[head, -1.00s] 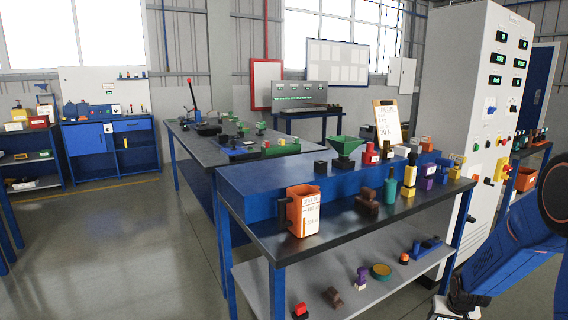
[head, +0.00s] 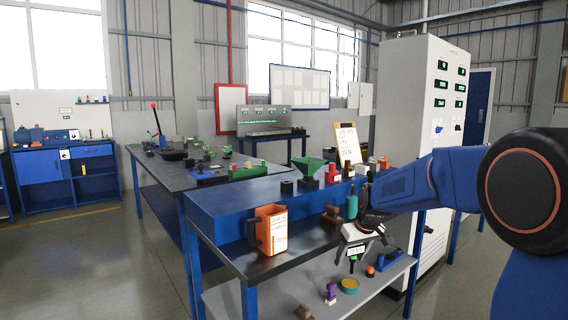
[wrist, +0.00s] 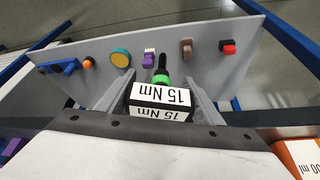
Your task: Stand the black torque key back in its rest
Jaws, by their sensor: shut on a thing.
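The black torque key (wrist: 162,98) is a black block with a white "15 Nm" label, a green collar and a dark shaft. In the wrist view, my gripper (wrist: 160,105) has a finger on each side of the block and is shut on it. In the head view, my gripper (head: 356,243) holds the key (head: 353,257) with its shaft down, by the front edge of the workbench (head: 292,262), with the lower shelf behind and below. I cannot tell which item is the rest; small black blocks (head: 287,188) stand on the blue raised ledge.
An orange container (head: 271,230) stands on the bench's near left; a brown piece (head: 331,214) and a green bottle (head: 351,207) stand to its right. The lower shelf (wrist: 205,70) carries several small items. A green funnel (head: 312,166) and a clipboard (head: 347,144) are behind. A tall control cabinet (head: 408,100) stands right.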

